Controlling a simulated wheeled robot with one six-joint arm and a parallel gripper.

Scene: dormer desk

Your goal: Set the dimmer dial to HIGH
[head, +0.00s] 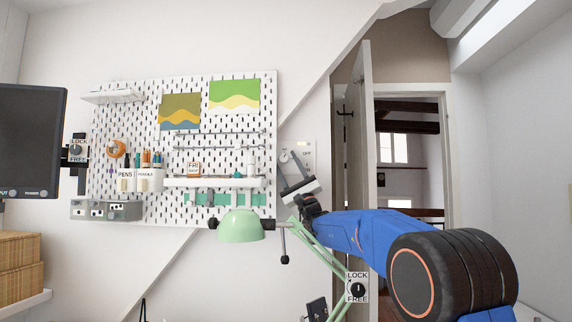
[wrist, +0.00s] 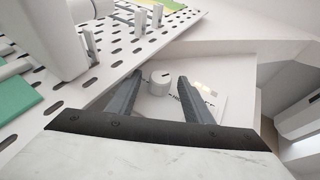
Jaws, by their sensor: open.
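The dimmer dial (wrist: 160,82) is a small white round knob with a short dark mark on its top.
A white pegboard (head: 225,135) with shelves and cups is left of the plate. A green desk lamp (head: 240,226) stands below my gripper. An open door (head: 358,150) is to the right. Another LOCK/FREE dial (head: 357,289) is low at the front.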

